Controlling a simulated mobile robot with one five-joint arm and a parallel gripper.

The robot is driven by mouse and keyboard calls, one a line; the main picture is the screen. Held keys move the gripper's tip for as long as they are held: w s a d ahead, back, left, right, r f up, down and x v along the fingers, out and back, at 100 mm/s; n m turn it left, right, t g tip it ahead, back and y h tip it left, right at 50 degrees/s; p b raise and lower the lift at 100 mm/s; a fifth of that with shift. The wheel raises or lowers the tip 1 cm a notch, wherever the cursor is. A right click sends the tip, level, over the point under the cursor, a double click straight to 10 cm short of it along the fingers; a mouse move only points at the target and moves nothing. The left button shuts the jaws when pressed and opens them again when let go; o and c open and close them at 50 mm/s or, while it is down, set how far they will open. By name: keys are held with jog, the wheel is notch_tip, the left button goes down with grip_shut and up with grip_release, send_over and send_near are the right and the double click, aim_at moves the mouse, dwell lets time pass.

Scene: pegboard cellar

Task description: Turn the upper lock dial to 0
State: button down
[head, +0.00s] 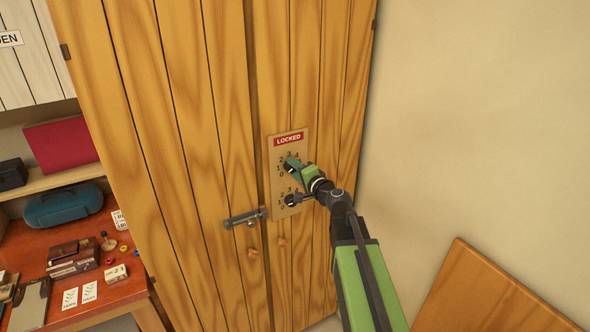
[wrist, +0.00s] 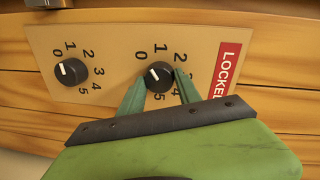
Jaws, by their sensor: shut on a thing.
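The upper lock dial (wrist: 158,76) is a round black knob with a white mark, on a tan plate (head: 300,148) below the red LOCKED label (head: 289,139). My gripper (head: 296,165) is shut on this dial, one green finger on each side, as the wrist view shows (wrist: 159,84). The upper dial's white mark points roughly toward the 0; the fingers partly cover its numbers. The lower dial (wrist: 70,72) is free, and its mark also points roughly toward 0. In the head view, my gripper partly covers the upper dial.
The plate is on a tall wooden cabinet (head: 205,150) with a grey bolt (head: 245,217) and two small wooden knobs below. A red-brown desk (head: 30,240) with small items stands at left. A wooden board (head: 490,295) leans at the lower right by the bare wall.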

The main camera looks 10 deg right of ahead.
jog(key=shift+n, duration=1)
jog(key=c, duration=0.8)
grip_release()
jog(key=shift+c, duration=0.2)
jog(key=shift+s, duration=0.1)
